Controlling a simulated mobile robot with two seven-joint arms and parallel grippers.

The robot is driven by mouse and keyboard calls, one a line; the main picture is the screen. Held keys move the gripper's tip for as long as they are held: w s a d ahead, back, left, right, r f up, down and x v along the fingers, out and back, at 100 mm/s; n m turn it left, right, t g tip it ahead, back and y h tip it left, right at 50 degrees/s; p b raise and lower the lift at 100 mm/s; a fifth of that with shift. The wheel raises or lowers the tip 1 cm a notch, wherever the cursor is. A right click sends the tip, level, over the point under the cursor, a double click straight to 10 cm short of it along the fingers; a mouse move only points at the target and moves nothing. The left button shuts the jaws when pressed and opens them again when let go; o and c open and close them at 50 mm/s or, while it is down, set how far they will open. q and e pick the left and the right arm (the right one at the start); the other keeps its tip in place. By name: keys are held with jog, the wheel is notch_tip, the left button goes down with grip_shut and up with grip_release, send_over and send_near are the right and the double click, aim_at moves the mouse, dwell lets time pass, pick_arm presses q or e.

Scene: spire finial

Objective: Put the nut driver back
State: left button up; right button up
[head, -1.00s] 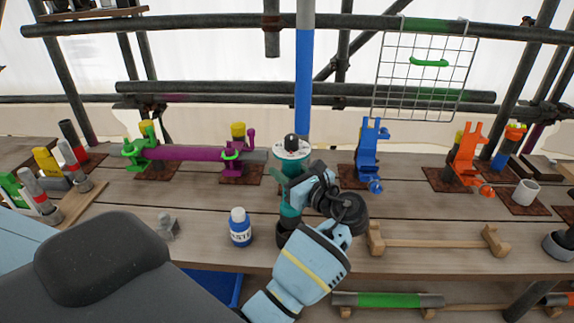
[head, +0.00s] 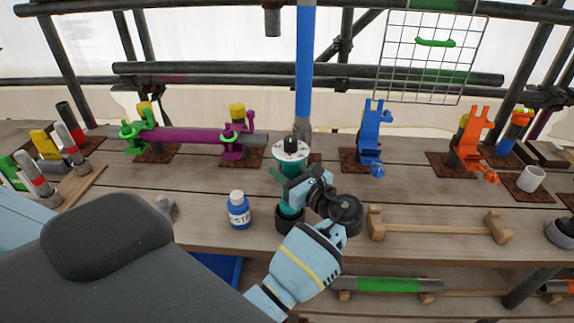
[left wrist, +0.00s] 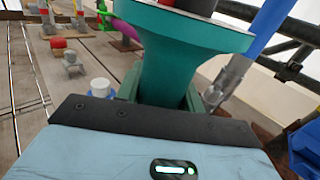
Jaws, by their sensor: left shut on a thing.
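The nut driver is a teal tool (head: 291,172) with a white disc top and a black knob. It stands about upright over a dark round cup (head: 284,224) on the bench. Its lower end meets the cup's rim; I cannot tell how far it is inside. My left gripper (head: 292,190) is shut on the teal body from the near right side. My right gripper is not in view.
A blue-and-white bottle (head: 239,211) stands just left of the cup. A wooden rest (head: 440,229) lies to the right.

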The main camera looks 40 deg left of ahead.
pick_arm(q)
jog(key=shift+f+b, duration=0.3)
jog(key=shift+f, duration=0.8)
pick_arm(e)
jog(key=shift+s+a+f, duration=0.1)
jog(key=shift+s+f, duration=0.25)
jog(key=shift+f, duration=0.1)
pick_arm(q)
jog(key=o, duration=1.2)
jog(key=shift+o, duration=0.9)
jog(key=shift+f, duration=0.25)
jog(key=o, duration=0.4)
jog(key=shift+f, duration=0.55)
jog(key=shift+d, duration=0.1)
